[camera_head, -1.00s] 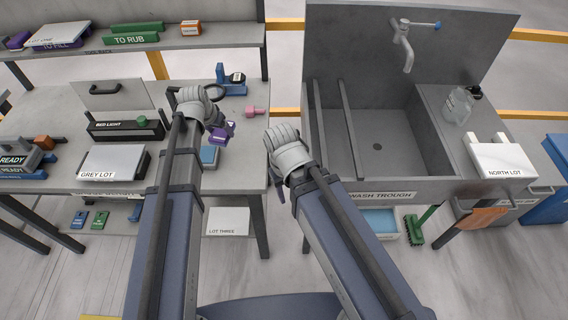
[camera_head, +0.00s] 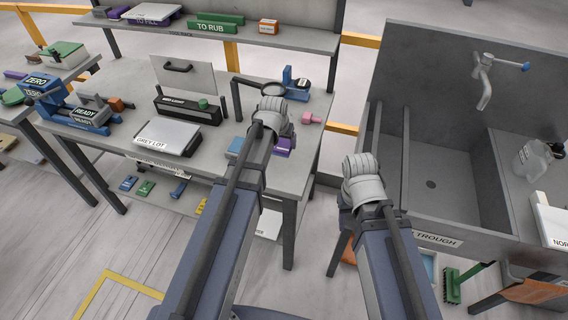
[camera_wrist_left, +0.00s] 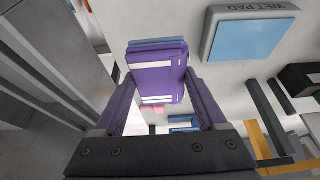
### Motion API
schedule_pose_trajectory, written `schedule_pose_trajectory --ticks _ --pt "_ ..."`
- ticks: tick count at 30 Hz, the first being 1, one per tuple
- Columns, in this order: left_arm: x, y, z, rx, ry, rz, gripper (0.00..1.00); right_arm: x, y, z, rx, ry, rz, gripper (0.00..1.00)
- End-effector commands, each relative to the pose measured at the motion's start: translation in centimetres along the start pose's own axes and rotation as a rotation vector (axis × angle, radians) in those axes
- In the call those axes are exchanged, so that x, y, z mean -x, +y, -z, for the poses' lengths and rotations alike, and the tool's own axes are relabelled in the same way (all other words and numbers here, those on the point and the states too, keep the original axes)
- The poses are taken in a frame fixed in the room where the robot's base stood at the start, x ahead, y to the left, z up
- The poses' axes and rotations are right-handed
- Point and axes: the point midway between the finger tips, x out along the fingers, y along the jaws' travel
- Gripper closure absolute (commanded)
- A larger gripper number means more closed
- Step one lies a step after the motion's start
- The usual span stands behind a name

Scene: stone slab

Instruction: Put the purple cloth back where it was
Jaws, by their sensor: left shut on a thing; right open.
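My left gripper (camera_wrist_left: 158,100) is shut on a folded purple cloth (camera_wrist_left: 157,70) with white stripes; a blue edge shows behind it in the left wrist view. In the head view my left gripper (camera_head: 276,128) is over the right end of the grey bench, and a purple patch (camera_head: 284,148) shows just below it, mostly hidden by the wrist. The cloth appears to be held above the bench top. My right gripper (camera_head: 362,182) is open and empty beside the trough's left wall; its fingers are largely hidden behind the wrist.
A blue wet pad (camera_wrist_left: 247,38) lies beside the cloth. The bench also bears a grey lot tray (camera_head: 168,136), a bed light box (camera_head: 190,107), a magnifier stand (camera_head: 262,86) and a pink piece (camera_head: 311,119). A shelf (camera_head: 290,40) runs behind. The wash trough (camera_head: 440,215) stands at right.

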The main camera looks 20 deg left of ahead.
Motion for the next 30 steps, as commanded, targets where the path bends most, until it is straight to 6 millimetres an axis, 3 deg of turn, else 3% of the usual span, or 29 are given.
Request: schedule_pose_trajectory --ticks 1,8,17,25,30 --pt "-1.3 0.0 -0.5 0.000 0.000 0.000 0.71 -1.4 -0.1 0.1 0.000 0.000 0.000 0.50" --pt "-4.5 0.0 -1.9 -0.001 0.000 -0.001 0.71 -4.8 -0.5 0.3 0.000 0.000 0.000 0.50" --pt "-5.0 0.0 -2.1 -0.001 0.000 -0.001 0.71 -5.4 -0.5 0.3 0.000 0.000 0.000 0.50" --pt "-8.0 0.0 -3.3 -0.001 0.000 -0.001 0.71 -8.6 -0.8 0.5 0.000 0.000 0.000 0.50" --pt "-8.2 0.0 -3.4 -0.001 0.000 -0.001 0.71 -8.8 -0.8 0.5 0.000 0.000 0.000 0.50"
